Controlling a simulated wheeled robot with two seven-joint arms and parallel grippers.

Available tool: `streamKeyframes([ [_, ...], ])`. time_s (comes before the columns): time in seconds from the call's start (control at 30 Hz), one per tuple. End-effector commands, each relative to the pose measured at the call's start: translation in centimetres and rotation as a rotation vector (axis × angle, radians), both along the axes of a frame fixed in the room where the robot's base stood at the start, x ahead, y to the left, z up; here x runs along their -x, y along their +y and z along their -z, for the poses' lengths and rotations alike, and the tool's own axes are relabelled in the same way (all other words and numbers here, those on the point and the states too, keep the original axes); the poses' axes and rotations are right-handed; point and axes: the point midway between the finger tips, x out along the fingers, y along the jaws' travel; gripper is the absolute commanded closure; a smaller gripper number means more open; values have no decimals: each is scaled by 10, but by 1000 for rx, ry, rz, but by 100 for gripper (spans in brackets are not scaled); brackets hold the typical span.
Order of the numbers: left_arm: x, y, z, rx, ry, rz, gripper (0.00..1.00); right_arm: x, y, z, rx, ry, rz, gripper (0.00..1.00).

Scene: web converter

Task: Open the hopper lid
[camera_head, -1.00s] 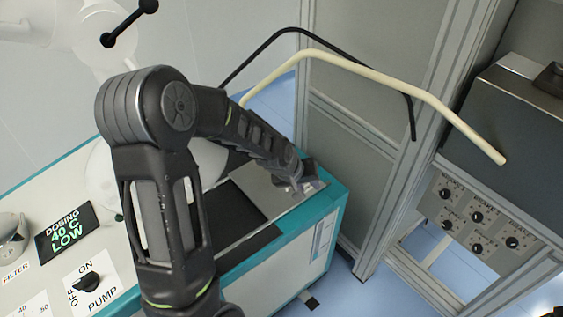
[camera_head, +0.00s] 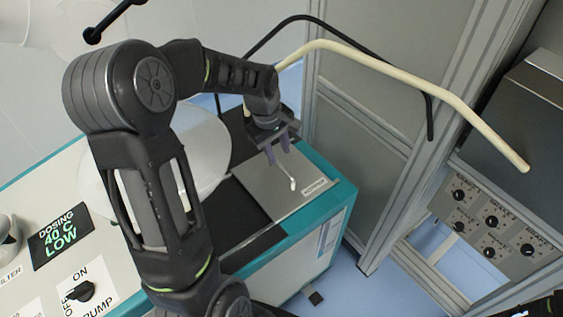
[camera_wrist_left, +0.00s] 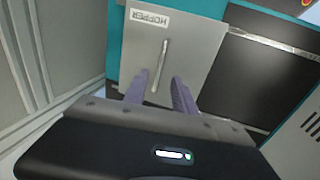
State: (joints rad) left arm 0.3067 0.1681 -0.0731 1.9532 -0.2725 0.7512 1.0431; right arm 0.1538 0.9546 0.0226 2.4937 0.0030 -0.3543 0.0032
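The hopper lid (camera_head: 255,181) is a flat grey metal plate on the teal-edged machine top, lying closed and flush. It carries a HOPPER label (camera_head: 314,187) and a thin pale bar handle (camera_head: 289,178). The lid also shows in the left wrist view (camera_wrist_left: 192,55), with the handle (camera_wrist_left: 161,62) upright in the picture. My left gripper (camera_head: 279,152) is above the lid, beside the handle's far end in the head view. Its two purple fingers are apart and empty. In the left wrist view the handle lies between the fingers (camera_wrist_left: 160,82); contact is not visible.
A dark panel (camera_head: 240,210) adjoins the lid. A white rounded vessel (camera_head: 205,150) stands behind my left arm. A cream bent tube (camera_head: 400,75) and a black one (camera_head: 355,40) arch near the grey cabinet frame (camera_head: 395,150). A PUMP knob (camera_head: 80,291) is at lower left.

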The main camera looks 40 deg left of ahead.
Motion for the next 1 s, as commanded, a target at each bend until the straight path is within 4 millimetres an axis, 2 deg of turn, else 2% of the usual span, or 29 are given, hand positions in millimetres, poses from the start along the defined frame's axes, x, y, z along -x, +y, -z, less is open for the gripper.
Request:
streamKeyframes([
  [0.2,-5,-2,34,1,4,0,68,1,0,-5,2,2,1,0],
  [0.4,-10,-3,57,-2,2,1,68,1,0,-8,3,3,1,0],
  [0.73,-11,-3,61,-2,-1,1,68,1,0,-7,2,4,1,0],
  [1.0,-11,-4,61,-2,-1,1,89,1,0,-7,2,4,1,0],
])
